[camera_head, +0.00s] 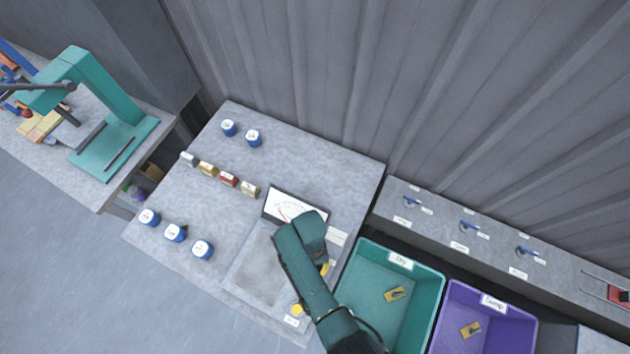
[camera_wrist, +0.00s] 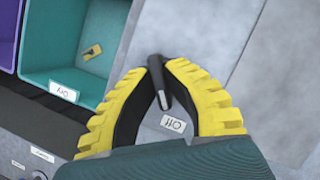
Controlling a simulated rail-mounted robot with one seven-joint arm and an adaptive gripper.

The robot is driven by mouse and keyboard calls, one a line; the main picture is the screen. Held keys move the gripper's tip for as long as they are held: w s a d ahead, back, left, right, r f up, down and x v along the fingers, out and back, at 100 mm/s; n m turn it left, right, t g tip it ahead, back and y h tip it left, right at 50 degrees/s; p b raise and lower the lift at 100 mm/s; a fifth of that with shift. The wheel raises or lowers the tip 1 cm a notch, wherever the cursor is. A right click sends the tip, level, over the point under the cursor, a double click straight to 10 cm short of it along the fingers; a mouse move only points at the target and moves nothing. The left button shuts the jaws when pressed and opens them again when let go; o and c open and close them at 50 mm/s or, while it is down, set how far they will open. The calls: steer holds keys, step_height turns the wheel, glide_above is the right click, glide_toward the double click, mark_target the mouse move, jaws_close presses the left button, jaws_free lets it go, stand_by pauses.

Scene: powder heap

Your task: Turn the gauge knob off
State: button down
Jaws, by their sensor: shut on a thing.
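The gauge (camera_head: 295,207), a white dial in a dark frame, stands on the grey worktop in the head view. The black gauge knob (camera_wrist: 157,75) shows in the wrist view as a bar with a pale tip at its lower end. That tip lies close to the "Off" label (camera_wrist: 173,123), pointing roughly toward it. My gripper (camera_wrist: 155,84) has its yellow ridged fingers shut on the knob, one on each side. In the head view my arm hides the knob and most of the gripper; only yellow bits show.
A teal "Dry" bin (camera_head: 368,254) and a purple bin (camera_head: 447,300) stand right of the worktop, each with a yellow item inside. Blue-and-white jars (camera_head: 203,249) and small coloured blocks (camera_head: 229,179) stand left. A corrugated wall rises behind.

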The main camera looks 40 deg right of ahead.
steer(key=shift+f, duration=0.1)
stand_by(0.3)
steer(key=c, duration=1.1)
jaws_free()
steer(key=v, duration=1.2)
steer(key=shift+s, duration=0.1)
